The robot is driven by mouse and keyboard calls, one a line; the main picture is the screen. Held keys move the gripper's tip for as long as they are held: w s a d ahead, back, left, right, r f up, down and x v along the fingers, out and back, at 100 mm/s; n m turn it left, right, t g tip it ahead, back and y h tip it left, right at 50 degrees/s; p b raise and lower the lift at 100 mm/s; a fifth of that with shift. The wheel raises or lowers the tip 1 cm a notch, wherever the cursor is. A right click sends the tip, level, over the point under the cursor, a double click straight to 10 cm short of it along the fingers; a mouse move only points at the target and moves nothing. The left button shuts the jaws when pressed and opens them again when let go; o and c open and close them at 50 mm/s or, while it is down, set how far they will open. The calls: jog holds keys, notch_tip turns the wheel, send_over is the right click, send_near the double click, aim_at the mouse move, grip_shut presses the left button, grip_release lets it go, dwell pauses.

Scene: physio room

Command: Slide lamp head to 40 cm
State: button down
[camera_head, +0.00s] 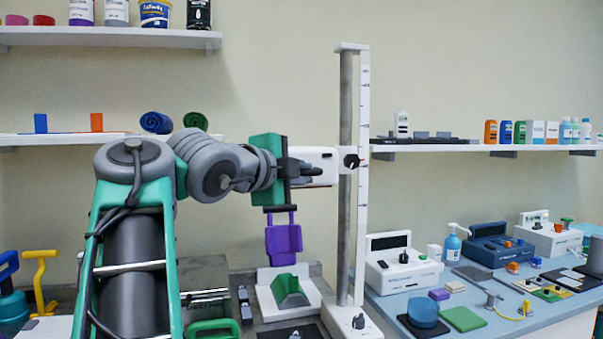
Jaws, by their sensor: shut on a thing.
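A tall stand with a grey post (345,210) and a white scale strip (363,215) rises at the picture's centre. The scale's numbers are too small to read. The white lamp head (325,158) sits on the post a little above its middle and reaches left. A black knob (351,161) is on its carriage, beside the scale. My gripper (300,168), with a green body and dark fingers, comes from the left and is shut on the lamp head's left part. The fingers hide some of that part.
Below my gripper are a purple piece (284,239) and a green wedge (289,290) on a white base. A blue-grey table (480,320) at right holds several devices. Wall shelves (105,38) are at left and right. Bare wall surrounds the post's upper part.

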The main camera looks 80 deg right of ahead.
jog(key=shift+f+b, duration=0.35)
jog(key=shift+f, duration=0.6)
jog(key=shift+r, duration=0.1)
jog(key=c, duration=1.5)
grip_release()
jog(key=shift+o, duration=0.2)
jog(key=v, duration=0.8)
jog(key=shift+p, duration=0.45)
jog(key=shift+d, duration=0.1)
